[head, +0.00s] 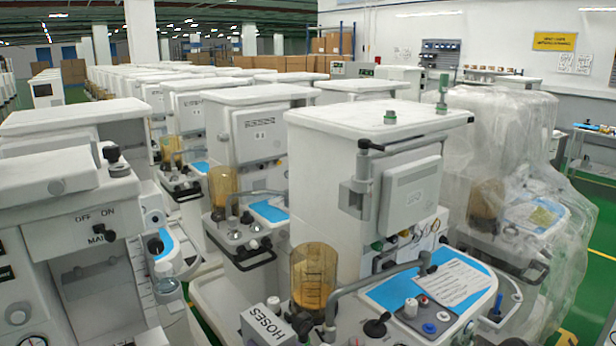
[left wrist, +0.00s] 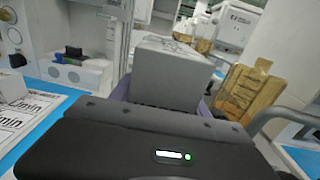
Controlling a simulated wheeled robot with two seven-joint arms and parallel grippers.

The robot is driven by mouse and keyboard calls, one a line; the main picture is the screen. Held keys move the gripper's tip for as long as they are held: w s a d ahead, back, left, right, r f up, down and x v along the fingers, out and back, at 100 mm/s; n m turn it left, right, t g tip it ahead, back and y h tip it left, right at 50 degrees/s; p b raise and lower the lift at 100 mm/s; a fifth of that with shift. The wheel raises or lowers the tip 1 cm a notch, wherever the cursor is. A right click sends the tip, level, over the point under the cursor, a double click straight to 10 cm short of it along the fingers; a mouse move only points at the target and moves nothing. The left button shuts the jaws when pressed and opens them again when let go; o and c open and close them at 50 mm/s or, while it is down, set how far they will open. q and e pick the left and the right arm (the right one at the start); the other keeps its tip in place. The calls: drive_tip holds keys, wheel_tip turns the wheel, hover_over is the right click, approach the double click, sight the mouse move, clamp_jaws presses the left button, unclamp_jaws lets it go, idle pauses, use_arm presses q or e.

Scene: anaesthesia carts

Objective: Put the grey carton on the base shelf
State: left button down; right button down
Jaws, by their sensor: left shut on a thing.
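The grey carton (head: 262,325), marked HOSES, is at the bottom edge of the head view, in front of the nearest cart. In the left wrist view the carton (left wrist: 172,72) sits between the fingers of my left gripper (left wrist: 165,98), which is shut on it. I cannot pick out the base shelf for certain. My right gripper is not in view.
The nearest cart (head: 335,180) has an amber canister (head: 313,275), a bent grey tube and a blue worktop with a paper sheet (head: 455,282) close to the carton. Another cart (head: 70,190) stands at the left. A plastic-wrapped cart (head: 510,170) stands at the right.

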use_arm(q)
drive_tip(key=s+a+f+n+g+y, duration=0.1)
drive_tip(key=s+a+f+y, duration=0.15)
drive_tip(key=s+f, duration=0.45)
drive_tip(key=s+a+r+n+g+b, duration=0.1)
drive_tip(key=s+a, duration=0.6)
drive_tip(key=a, duration=0.1)
drive_tip(key=shift+a+r+g, duration=0.3)
drive_tip(key=shift+a+r, duration=0.1)
